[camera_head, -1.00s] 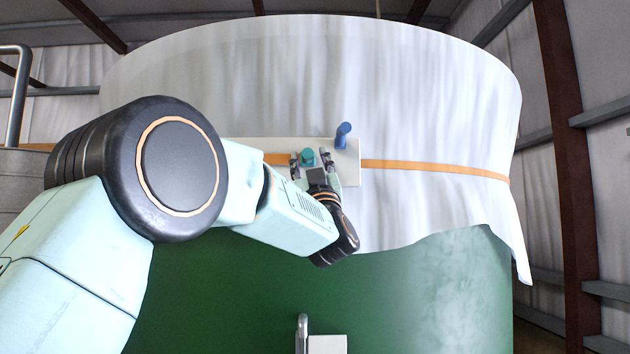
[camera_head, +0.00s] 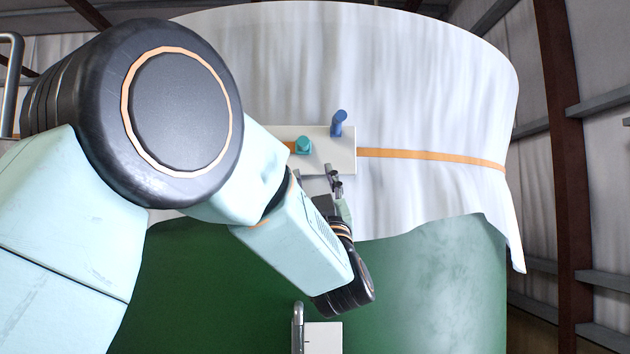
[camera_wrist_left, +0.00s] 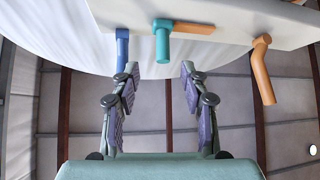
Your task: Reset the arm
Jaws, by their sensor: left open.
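My left arm comes in from the left in the head view. Its gripper (camera_head: 318,178) is just below a white panel (camera_head: 343,158) fixed on the side of a large covered tank. In the left wrist view my left gripper (camera_wrist_left: 158,90) is open, with nothing between its fingers. A teal peg or handle (camera_head: 303,145) sticks out from the panel, and it shows in the wrist view (camera_wrist_left: 162,46) beyond the fingertips, apart from them. A blue handle (camera_head: 339,123) is beside it, and an orange bent handle (camera_wrist_left: 262,72) shows only in the wrist view. My right gripper is not in view.
The tank has a green wall (camera_head: 430,285) under a white draped cover (camera_head: 440,95) with an orange strap (camera_head: 430,155). A small white block (camera_head: 323,338) and a grey metal handle (camera_head: 297,325) are at the bottom. A brown post (camera_head: 565,180) stands at right.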

